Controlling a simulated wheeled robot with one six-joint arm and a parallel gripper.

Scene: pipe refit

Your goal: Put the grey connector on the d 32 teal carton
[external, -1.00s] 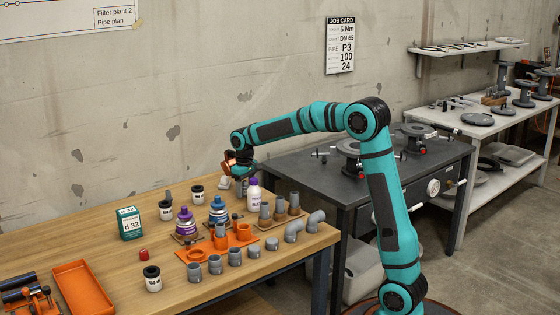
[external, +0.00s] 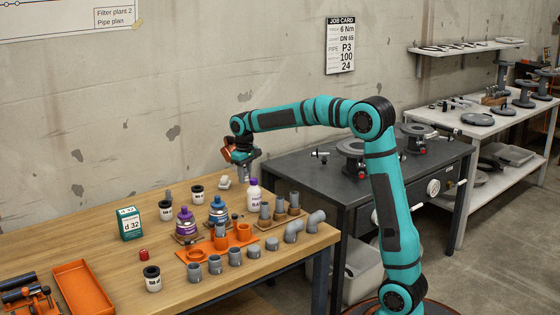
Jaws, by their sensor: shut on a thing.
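The d 32 teal carton (external: 130,224) stands upright on the left part of the wooden table, with a white label on its front. My gripper (external: 244,163) is above the back right of the table, pointing down. It is shut on a grey connector (external: 244,174), a short pipe piece that hangs below the jaws, clear of the table. The jaws are small in this view and partly hide the top of the connector. The carton is to the left of my gripper and lower.
Grey fittings (external: 235,256) line the front right, beside an orange holder (external: 221,239). An orange tray (external: 82,288) lies front left. Bare wood surrounds the carton.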

